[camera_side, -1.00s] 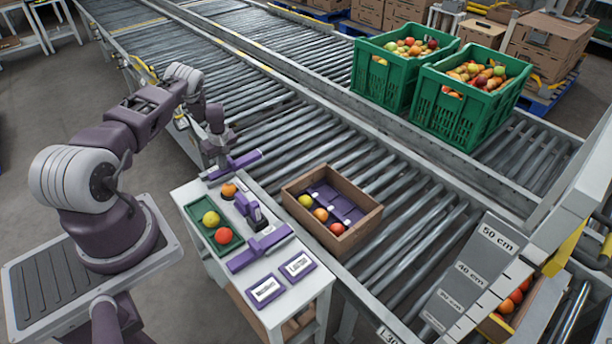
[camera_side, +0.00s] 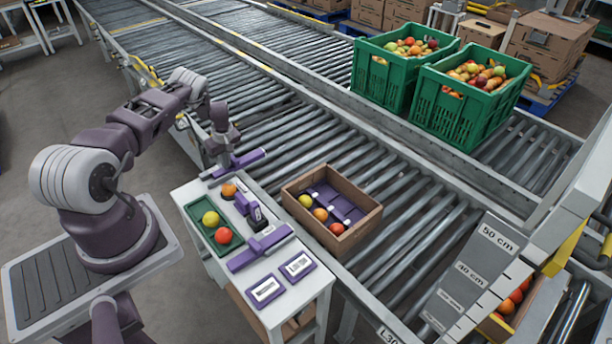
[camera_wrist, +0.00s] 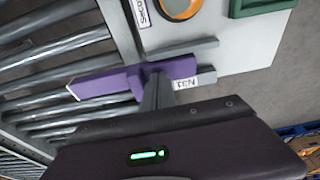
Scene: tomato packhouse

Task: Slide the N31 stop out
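The N31 stop (camera_wrist: 100,84) is a purple bar with a raised tab. A white label lies beside it in the wrist view, upside down and partly covered, seeming to read N31. In the side view the stop (camera_side: 250,158) lies at the table's far end, its outer end out over the rollers. My gripper (camera_wrist: 155,78) is at the tab, fingers close together and seemingly shut on it; the fingers hide part of the contact. It also shows in the side view (camera_side: 224,160).
The small white table (camera_side: 312,292) holds a green tray (camera_side: 196,216) with two fruits, an orange fruit, a purple upright piece (camera_side: 248,207) and two label plates. A cardboard box (camera_side: 350,238) with fruit stands on the rollers close by. Green crates stand farther back.

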